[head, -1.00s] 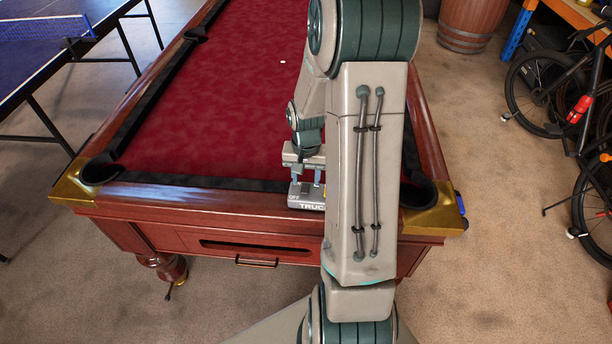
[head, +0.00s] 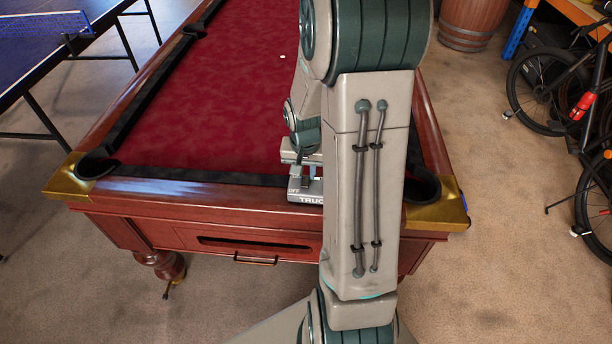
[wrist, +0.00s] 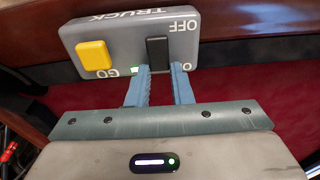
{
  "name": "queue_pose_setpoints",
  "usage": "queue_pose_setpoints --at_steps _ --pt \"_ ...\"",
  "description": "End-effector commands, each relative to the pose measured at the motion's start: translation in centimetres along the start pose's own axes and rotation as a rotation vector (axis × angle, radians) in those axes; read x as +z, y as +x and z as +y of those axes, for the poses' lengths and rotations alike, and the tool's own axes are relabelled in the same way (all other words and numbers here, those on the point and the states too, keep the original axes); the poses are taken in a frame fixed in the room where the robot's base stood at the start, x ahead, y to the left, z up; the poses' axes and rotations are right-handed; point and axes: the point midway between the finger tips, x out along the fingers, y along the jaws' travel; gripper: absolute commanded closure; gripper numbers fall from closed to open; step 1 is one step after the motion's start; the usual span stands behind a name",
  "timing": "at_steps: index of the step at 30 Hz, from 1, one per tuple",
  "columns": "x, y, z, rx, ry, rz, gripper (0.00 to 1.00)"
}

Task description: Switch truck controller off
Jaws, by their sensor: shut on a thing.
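The truck controller (wrist: 184,28) is a grey box lettered TRUCK, upside down in the wrist view. The gripper (head: 307,172) also shows above the controller in the head view, partly hidden.
The pool table (head: 200,215) has a red cloth (head: 220,100) and brass corners. A ping-pong table (head: 40,60) stands at the left. A bicycle (head: 575,130) and a barrel (head: 475,22) are at the right. The cloth beyond the controller looks mostly clear.

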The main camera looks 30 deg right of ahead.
Motion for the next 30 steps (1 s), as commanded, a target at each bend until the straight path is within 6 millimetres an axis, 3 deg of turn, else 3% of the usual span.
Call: queue_pose_setpoints --at_steps 15,30 --pt "0.70 0.14 -0.07 -0.002 -0.002 0.206 1.00" --pt "0.83 -0.39 -0.01 -0.002 0.001 0.240 1.00"
